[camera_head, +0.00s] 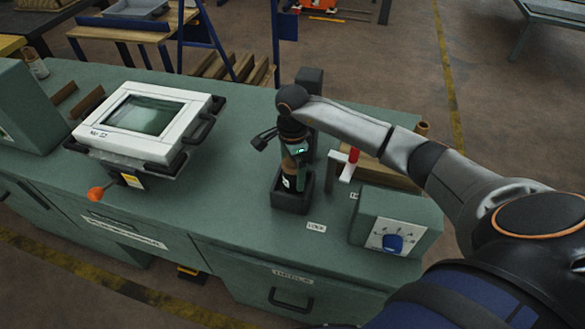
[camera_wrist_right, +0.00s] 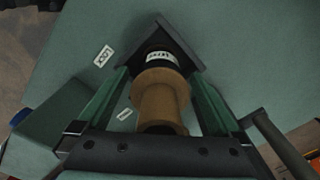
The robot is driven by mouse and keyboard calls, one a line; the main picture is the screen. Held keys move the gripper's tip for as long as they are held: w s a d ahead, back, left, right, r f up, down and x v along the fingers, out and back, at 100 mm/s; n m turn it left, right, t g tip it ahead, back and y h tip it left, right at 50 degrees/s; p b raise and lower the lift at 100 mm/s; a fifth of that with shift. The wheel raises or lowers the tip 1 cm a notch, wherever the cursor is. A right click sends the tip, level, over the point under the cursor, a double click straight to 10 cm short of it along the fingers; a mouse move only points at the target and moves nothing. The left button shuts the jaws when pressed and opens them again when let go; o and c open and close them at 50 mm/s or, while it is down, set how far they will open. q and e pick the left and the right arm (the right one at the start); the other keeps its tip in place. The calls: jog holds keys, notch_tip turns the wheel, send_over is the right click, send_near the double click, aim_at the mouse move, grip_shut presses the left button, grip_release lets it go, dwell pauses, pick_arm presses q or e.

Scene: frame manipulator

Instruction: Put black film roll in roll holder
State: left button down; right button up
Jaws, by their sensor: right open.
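The black film roll, with a white label and a tan core, stands upright with its lower end in the black square roll holder (camera_head: 291,202) on the green bench. In the right wrist view the black part (camera_wrist_right: 158,58) is at the holder (camera_wrist_right: 178,42), and the tan core (camera_wrist_right: 160,100) extends towards my gripper. My right gripper (camera_head: 294,163) points down above the holder. In the wrist view its open fingers (camera_wrist_right: 160,88) are on either side of the tan core, with gaps visible. The holder's bottom is hidden. My left gripper is out of view.
A green box with a blue knob (camera_head: 392,242) and a white bracket with a red handle (camera_head: 352,156) stand right of the holder. A dark upright block (camera_head: 310,82) is behind the arm. A white-framed screen (camera_head: 145,115) is at left. The bench between is clear.

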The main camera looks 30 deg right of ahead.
jog(key=shift+r, duration=0.15)
notch_tip(320, 180, up, 12)
dwell(0.4)
